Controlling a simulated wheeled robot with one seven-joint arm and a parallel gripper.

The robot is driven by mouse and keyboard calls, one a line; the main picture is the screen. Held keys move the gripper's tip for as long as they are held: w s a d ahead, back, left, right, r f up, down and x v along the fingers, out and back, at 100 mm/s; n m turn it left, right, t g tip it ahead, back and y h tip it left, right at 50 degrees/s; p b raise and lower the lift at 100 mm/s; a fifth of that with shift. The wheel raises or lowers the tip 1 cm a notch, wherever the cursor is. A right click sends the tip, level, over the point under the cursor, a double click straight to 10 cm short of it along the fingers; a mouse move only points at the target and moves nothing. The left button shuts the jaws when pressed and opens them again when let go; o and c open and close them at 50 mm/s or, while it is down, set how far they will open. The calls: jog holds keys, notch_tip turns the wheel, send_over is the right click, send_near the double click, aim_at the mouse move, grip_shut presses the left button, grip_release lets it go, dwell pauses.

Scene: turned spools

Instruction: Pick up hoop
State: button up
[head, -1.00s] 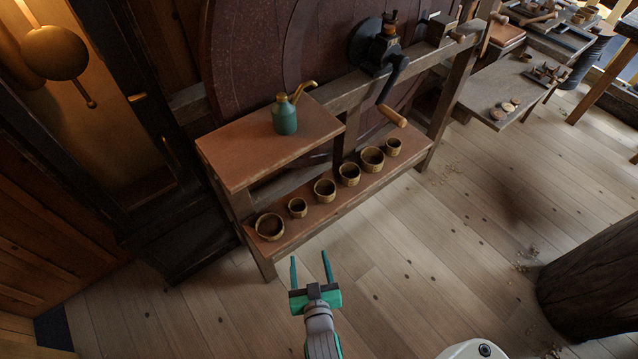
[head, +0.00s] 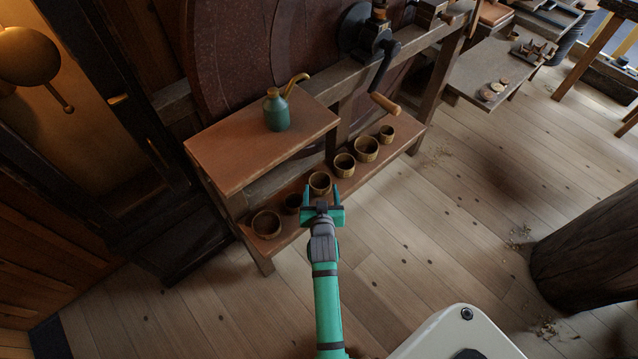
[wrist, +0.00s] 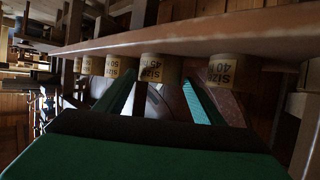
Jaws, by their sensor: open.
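Several round tan hoops with dark open tops stand in a row on the low brown shelf (head: 290,236). In the head view, my gripper (head: 321,200) is at the shelf's front, just before the third hoop from the left (head: 319,182); its fingers are hard to make out there. The wrist view is upside down. It shows my gripper (wrist: 160,92) open, with a green finger on each side and the hoop marked size 45 (wrist: 160,68) ahead between them. The hoop marked size 40 (wrist: 233,70) is to its right in that picture. Contact cannot be told.
A higher brown shelf (head: 232,152) with a green oil can (head: 277,112) overhangs the back left. A crank with a wooden handle (head: 384,103) hangs behind the row. A dark stump (head: 590,250) stands at right.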

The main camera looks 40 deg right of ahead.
aim_at(320, 177)
jog(key=shift+x, duration=2.7)
jog(key=c, duration=0.7)
